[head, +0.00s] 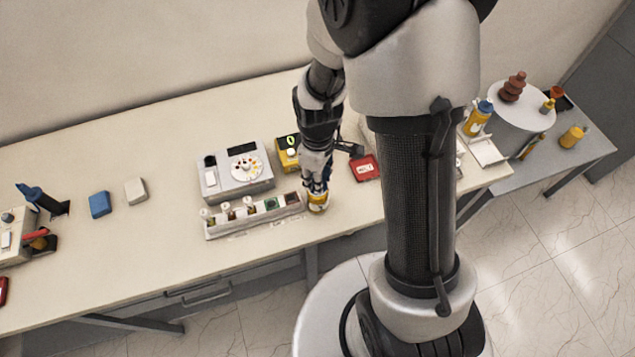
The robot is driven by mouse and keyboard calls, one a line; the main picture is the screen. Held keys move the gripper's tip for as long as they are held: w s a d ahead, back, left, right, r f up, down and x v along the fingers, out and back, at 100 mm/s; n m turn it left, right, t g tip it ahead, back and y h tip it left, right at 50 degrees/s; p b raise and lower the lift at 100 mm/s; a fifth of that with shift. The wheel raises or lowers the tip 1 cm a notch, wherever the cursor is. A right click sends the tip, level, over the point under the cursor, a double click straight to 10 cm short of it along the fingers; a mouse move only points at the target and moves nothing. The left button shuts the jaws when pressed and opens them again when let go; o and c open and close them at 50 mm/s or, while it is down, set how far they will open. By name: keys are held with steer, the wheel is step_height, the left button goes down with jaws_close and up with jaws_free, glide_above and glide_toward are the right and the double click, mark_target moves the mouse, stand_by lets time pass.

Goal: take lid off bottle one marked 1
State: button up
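My gripper (317,184) points down at the front part of the long table, at the right end of a white rack. A small yellow bottle with a pale label (318,203) stands upright directly beneath it. The fingers are around or just above the top of this bottle; I cannot tell which. A bit of blue shows between the fingers, and the bottle's top is mostly hidden. Whether the fingers are open or shut is too small to tell. No number 1 is readable on any bottle. Several small bottles with pale tops (227,211) stand in the rack.
The white rack (262,219) and a grey instrument (238,182) are left of my gripper. A yellow device (287,153) is behind it, and a red item (364,168) lies right. A yellow bottle with blue lid (477,120) stands farther right.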

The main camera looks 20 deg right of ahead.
steer(key=c, duration=0.4)
steer(key=shift+c, duration=0.2)
steer(key=shift+r, duration=0.15)
